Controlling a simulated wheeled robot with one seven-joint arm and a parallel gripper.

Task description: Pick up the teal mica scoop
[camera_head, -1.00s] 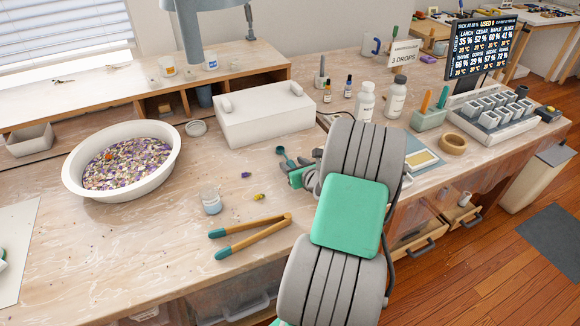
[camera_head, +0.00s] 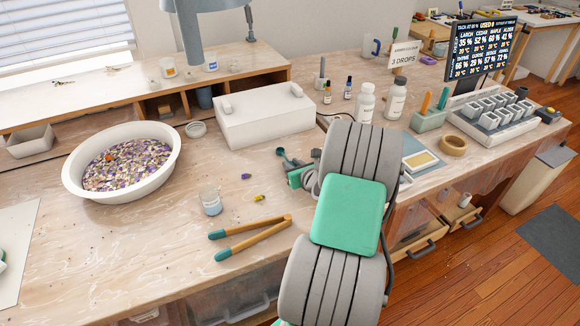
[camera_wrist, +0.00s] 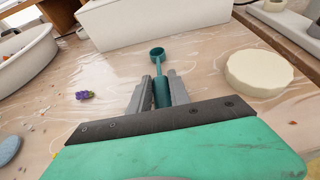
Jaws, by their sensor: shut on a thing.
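The teal mica scoop (camera_wrist: 157,54) has a small round cup and a thin handle. In the wrist view my gripper (camera_wrist: 158,82) is shut on its handle, with a finger on each side and the cup pointing away from me. Whether the scoop touches the bench cannot be told. In the head view the scoop's cup (camera_head: 280,152) shows just beyond my gripper (camera_head: 299,162), which is partly hidden behind my arm.
A white box (camera_head: 262,116) stands behind the scoop. A white bowl of dried petals (camera_head: 72,184) is at left. Tongs (camera_head: 250,238), a small glass jar (camera_head: 211,204) and petals lie nearer. A pale round disc (camera_wrist: 258,74) is right of my gripper.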

